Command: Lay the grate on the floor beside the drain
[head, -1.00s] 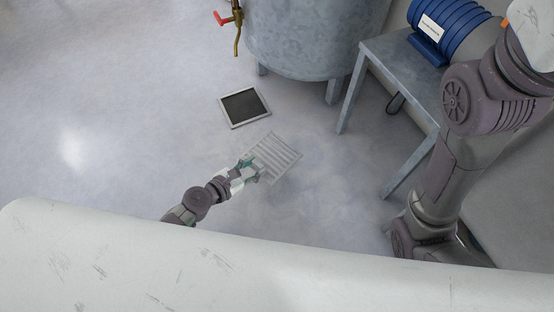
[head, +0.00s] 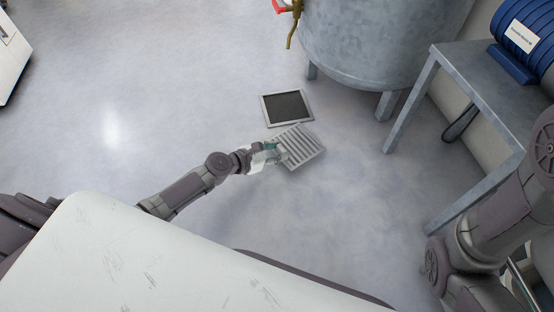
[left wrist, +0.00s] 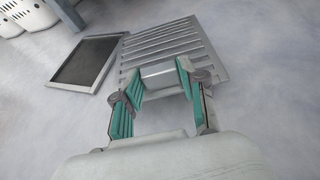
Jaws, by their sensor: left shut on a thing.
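The grate (head: 301,146) is a light grey slatted square, and my left gripper (head: 277,152) is shut on its near left edge. In the left wrist view the grate (left wrist: 178,46) extends beyond the fingers of the gripper (left wrist: 160,84). The open drain (head: 287,107) is a dark square with a pale frame, just behind the grate in the head view. In the left wrist view the drain (left wrist: 88,62) lies to the left of the grate. I cannot tell whether the grate touches the floor. My right gripper is not in view.
A galvanized tank (head: 372,45) on legs stands behind the drain, with a brass tap (head: 292,28) with a red handle. A grey metal table (head: 470,75) with a blue motor (head: 525,38) is at the right. The floor (head: 150,110) to the left is clear.

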